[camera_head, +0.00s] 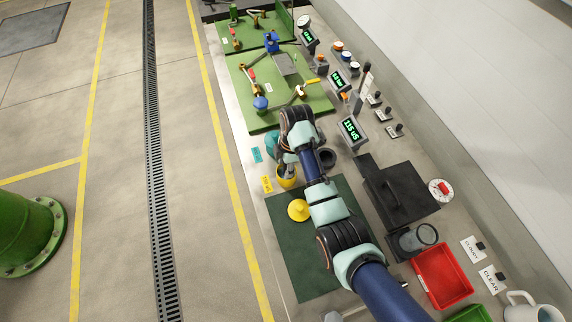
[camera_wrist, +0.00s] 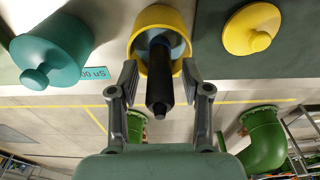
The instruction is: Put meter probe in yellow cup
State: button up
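The yellow cup (camera_head: 288,182) stands on the bench near its left edge; it also shows at the top of the wrist view (camera_wrist: 143,20). The black meter probe (camera_wrist: 160,78) stands with its lower end inside the cup's rim and its dark handle toward my camera. My gripper (camera_wrist: 160,82) is open, with one finger on each side of the probe handle and a visible gap on both sides. In the head view my arm covers most of the gripper and probe. How deep the probe sits in the cup is hidden.
A yellow knobbed lid (camera_head: 298,210) lies on the green mat (camera_head: 312,265). A lidded teal cup (camera_wrist: 52,50) stands beside the yellow cup. A dark cup (camera_head: 327,158) and a meter reading 115 uS (camera_head: 352,131) are to the right.

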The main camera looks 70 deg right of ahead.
notch_tip(320, 180, up, 12)
jog(key=s+d+p, duration=0.1)
jog(key=p, duration=0.4)
jog(key=shift+r+p, duration=0.15)
jog(key=shift+p, duration=0.15)
jog(key=shift+w+a, duration=0.1)
jog(key=shift+a, duration=0.05)
jog(key=w+a+r+m+t+h, duration=0.1)
jog(key=w+a+r+t, duration=0.1)
jog(key=w+a, duration=0.45)
jog(key=w+a+r+m+t+h, duration=0.1)
jog(key=w+a+r+m+t, duration=0.15)
jog(key=a, duration=0.65)
jog(key=w+a+r+m+t+h, duration=0.1)
jog(key=w+a+r+t, duration=0.1)
jog(key=w+a, duration=0.45)
jog(key=s+a+r+m+t+y, duration=0.1)
jog(key=s+a+r+t, duration=0.1)
jog(key=a+r, duration=0.3)
jog(key=s+a+r+m+t+y, duration=0.1)
jog(key=a+r, duration=0.5)
jog(key=a, duration=0.8)
jog(key=s+m+t, duration=0.1)
jog(key=s+t, duration=0.1)
jog(key=s, duration=0.1)
jog(key=shift+s, duration=0.15)
